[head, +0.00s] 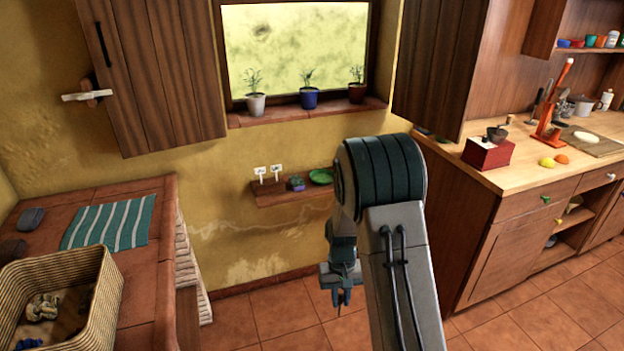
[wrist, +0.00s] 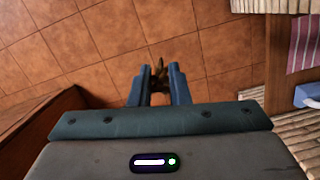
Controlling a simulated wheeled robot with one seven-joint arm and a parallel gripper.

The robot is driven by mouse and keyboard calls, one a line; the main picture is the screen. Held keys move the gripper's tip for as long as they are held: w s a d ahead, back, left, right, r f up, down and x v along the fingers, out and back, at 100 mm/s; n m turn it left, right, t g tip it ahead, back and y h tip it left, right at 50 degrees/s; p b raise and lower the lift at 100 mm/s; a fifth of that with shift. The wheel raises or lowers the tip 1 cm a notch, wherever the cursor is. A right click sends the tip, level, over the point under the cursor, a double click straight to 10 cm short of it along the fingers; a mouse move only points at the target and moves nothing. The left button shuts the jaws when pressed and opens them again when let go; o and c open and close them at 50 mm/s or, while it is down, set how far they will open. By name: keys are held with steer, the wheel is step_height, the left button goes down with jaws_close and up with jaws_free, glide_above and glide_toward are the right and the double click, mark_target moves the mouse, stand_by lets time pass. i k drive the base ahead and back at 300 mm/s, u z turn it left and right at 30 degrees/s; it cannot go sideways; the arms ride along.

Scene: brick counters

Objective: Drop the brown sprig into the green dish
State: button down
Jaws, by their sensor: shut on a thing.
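My gripper (head: 341,299) hangs pointing down over the tiled floor, lower than the small wall shelf and to its right in the head view. In the wrist view my gripper (wrist: 157,76) is shut on a thin brown thing, the brown sprig (wrist: 159,70), which pokes out between the blue-grey fingertips. The green dish (head: 319,176) sits at the right end of the small shelf. My arm stands close beside the dish in the picture and may cover part of it. The gripper is apart from the dish.
The wooden shelf (head: 293,194) also holds a small blue thing with green on it (head: 297,184) and two white labels. Potted plants stand on the sill (head: 300,113) above. A brick counter with a basket (head: 98,300) is at left, a wooden counter at right.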

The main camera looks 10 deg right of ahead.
mark_target(322, 178)
steer(key=u, duration=0.35)
steer(key=i, duration=1.1)
steer(key=z, duration=0.8)
steer(key=i, duration=1.15)
steer(key=z, duration=0.25)
